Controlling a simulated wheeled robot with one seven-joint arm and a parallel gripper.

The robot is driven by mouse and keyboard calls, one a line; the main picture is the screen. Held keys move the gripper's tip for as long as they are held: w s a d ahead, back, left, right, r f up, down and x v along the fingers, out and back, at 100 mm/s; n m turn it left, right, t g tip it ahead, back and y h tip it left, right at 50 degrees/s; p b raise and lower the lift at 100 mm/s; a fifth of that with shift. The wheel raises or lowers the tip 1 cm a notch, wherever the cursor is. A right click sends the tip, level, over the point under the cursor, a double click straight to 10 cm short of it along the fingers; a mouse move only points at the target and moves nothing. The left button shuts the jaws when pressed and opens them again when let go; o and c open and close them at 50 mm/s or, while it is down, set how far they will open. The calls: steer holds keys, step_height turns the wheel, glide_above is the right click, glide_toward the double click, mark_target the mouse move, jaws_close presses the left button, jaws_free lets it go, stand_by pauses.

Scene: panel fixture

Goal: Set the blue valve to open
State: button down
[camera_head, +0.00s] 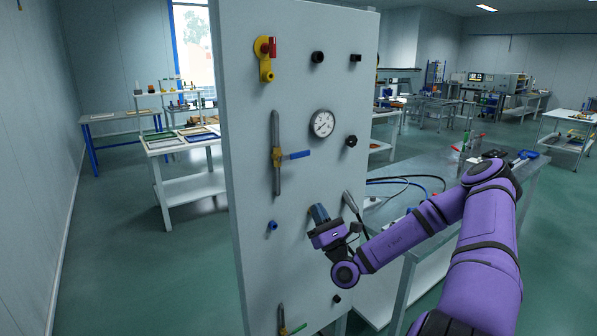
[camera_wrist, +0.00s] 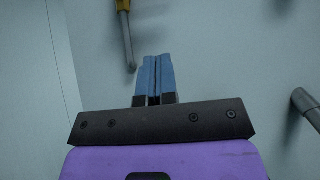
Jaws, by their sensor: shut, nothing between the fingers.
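The blue valve has a blue lever handle (camera_head: 297,155) on a brass body (camera_head: 277,157), fixed to a vertical grey pipe (camera_head: 276,125) on the panel. The handle points right, roughly level and across the pipe. My gripper (camera_head: 318,212) is below and right of the handle, apart from it, near the panel. In the wrist view its blue fingers (camera_wrist: 154,75) are shut together and empty. The lower end of the pipe (camera_wrist: 128,42) and a bit of the brass body (camera_wrist: 122,5) show at the top of the wrist view; the blue handle does not show there.
The white panel (camera_head: 245,210) also carries a yellow fixture with a red part (camera_head: 266,58), a gauge (camera_head: 322,123), black knobs (camera_head: 351,141), a blue knob (camera_head: 272,226), a green-handled valve (camera_head: 291,329) and a grey lever (camera_head: 350,202) beside my gripper. A workbench (camera_head: 440,175) stands right.

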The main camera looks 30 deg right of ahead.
mark_target(295, 156)
steer(key=shift+s+r+x, duration=0.35)
steer(key=shift+x, duration=1.8)
steer(key=shift+s+r+x, duration=0.3)
steer(key=shift+x, duration=1.85)
steer(key=shift+s+r+x, duration=0.35)
steer(key=shift+x, duration=1.8)
steer(key=shift+d+r+n+y, duration=0.15)
steer(key=shift+d+n+y, duration=0.05)
steer(key=shift+n+y, duration=0.2)
